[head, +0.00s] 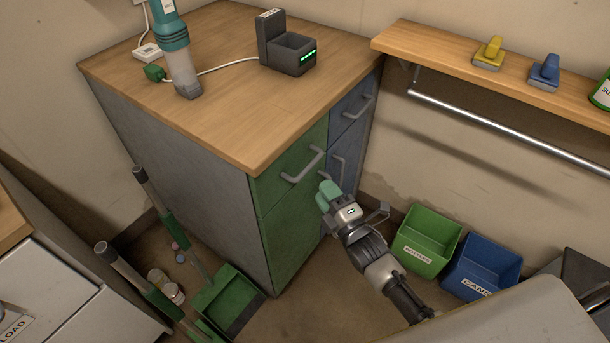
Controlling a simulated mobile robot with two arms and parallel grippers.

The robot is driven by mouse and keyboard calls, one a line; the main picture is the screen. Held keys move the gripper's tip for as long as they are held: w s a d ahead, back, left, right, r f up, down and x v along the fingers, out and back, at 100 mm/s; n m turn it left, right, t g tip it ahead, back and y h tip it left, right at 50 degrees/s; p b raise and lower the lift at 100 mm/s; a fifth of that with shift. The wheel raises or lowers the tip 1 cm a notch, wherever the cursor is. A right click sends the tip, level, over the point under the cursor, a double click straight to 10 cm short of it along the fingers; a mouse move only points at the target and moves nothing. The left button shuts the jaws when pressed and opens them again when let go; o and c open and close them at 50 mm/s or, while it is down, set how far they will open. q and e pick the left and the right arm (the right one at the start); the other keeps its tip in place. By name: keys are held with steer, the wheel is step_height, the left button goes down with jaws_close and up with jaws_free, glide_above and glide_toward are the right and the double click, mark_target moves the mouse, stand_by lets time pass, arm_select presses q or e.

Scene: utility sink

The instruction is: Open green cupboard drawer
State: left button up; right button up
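The cupboard's green drawer (283,178) is the upper green front, under the wooden top. It looks closed, flush with the green door below. Its grey bar handle (303,166) shows clearly on its front. My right gripper (328,192) comes up from the lower right, its green fingertips just below and right of the handle in the picture. It does not appear to hold the handle. The fingers overlap from this angle, so their opening is unclear. The gripper hides part of the green door (292,237). My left gripper is out of view.
Blue fronts (352,112) adjoin the green ones on the right. A green bin (428,240) and a blue bin (481,266) stand on the floor at right. A green dustpan (230,301) and long-handled tools stand at the cupboard's left. Above, a shelf (440,60) has a rail beneath it.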

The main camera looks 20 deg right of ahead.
mark_target(308, 167)
steer(key=x, duration=0.8)
steer(key=shift+w+a, duration=0.1)
steer(key=shift+w, duration=0.1)
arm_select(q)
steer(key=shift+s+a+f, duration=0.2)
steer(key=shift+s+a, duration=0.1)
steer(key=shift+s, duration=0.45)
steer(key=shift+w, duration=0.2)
arm_select(e)
jaws_close()
